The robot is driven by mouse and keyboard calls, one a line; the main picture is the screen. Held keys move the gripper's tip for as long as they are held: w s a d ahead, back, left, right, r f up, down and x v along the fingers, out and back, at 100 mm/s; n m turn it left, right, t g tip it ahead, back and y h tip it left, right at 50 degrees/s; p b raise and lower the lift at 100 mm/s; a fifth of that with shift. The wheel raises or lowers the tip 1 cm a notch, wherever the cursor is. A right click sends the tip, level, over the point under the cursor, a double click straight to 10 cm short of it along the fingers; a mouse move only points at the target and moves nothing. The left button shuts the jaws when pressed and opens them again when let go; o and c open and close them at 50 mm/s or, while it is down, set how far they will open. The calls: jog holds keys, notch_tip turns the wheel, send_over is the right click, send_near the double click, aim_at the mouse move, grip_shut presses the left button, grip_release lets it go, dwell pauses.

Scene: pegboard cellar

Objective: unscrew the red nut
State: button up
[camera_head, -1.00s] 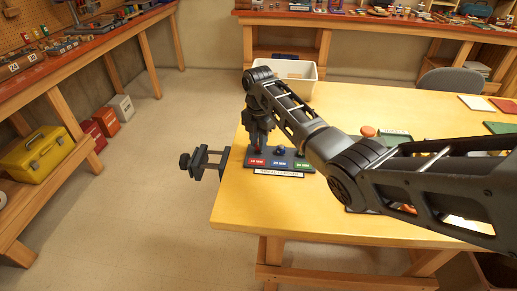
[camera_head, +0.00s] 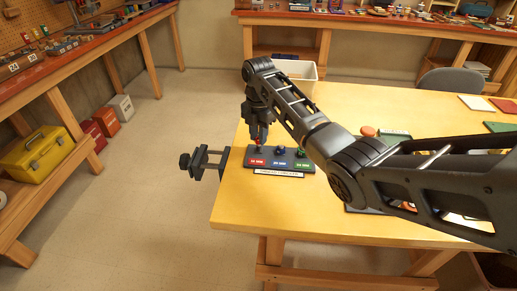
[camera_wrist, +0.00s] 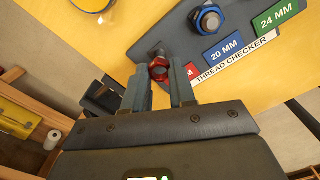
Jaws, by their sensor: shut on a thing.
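The red nut (camera_wrist: 159,71) is between the two fingertips of my gripper (camera_head: 258,138), which is shut on it. In the head view the red nut (camera_head: 258,141) shows at the fingertips, above the board's red 16 mm or similar label (camera_head: 257,162); the small print is hard to read. A grey stud (camera_wrist: 158,52) shows just beyond the nut in the wrist view. The nut appears raised toward the stud's top or above it; I cannot tell if threads still engage. The thread checker board (camera_head: 270,164) lies on the table.
A blue nut (camera_wrist: 209,19) sits on the middle stud and a green nut (camera_head: 302,152) on the right one. A black clamp (camera_head: 203,161) is at the table's left edge. A white bin (camera_head: 299,75) stands behind. The yellow table (camera_head: 290,210) is clear in front.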

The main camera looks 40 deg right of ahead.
jog(key=shift+r, duration=1.15)
